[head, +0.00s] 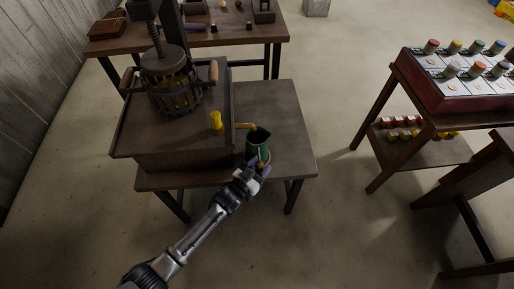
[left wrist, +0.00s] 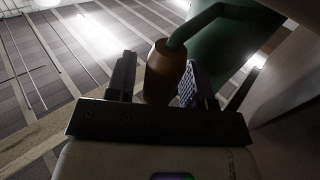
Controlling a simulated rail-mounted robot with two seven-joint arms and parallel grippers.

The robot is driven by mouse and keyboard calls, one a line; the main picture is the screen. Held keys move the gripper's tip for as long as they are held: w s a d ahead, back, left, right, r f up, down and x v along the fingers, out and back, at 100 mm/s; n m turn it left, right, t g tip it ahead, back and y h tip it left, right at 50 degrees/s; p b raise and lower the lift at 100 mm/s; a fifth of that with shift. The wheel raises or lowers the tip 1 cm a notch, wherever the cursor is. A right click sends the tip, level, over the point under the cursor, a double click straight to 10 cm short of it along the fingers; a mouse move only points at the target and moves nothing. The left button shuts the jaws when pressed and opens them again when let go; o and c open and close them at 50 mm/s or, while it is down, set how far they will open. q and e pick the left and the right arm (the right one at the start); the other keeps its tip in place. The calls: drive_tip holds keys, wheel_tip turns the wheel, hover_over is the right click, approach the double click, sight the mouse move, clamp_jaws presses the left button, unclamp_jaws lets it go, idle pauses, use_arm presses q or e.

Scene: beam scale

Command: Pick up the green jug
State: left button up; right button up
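The green jug (head: 257,140) stands upright on the low wooden table, just right of the press box and by its spout. In the left wrist view its green body (left wrist: 228,45) fills the upper right, with a green handle arm carrying a brown grip (left wrist: 164,75). My left gripper (head: 252,172) is at the near side of the jug. Its two fingers (left wrist: 158,85) are apart, one on each side of the brown grip. A narrow gap shows at the left finger; contact at the right finger is unclear. My right gripper is out of view.
The press (head: 172,82) with wooden handles sits on a box (head: 185,135) left of the jug. A yellow piece (head: 215,120) and an amber spout (head: 245,126) are close to it. The table (head: 290,135) is bare right of the jug. A rack of jars (head: 460,95) stands farther right.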

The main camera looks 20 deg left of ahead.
use_arm(q)
clamp_jaws()
drive_tip(key=shift+r, duration=0.1)
idle(0.3)
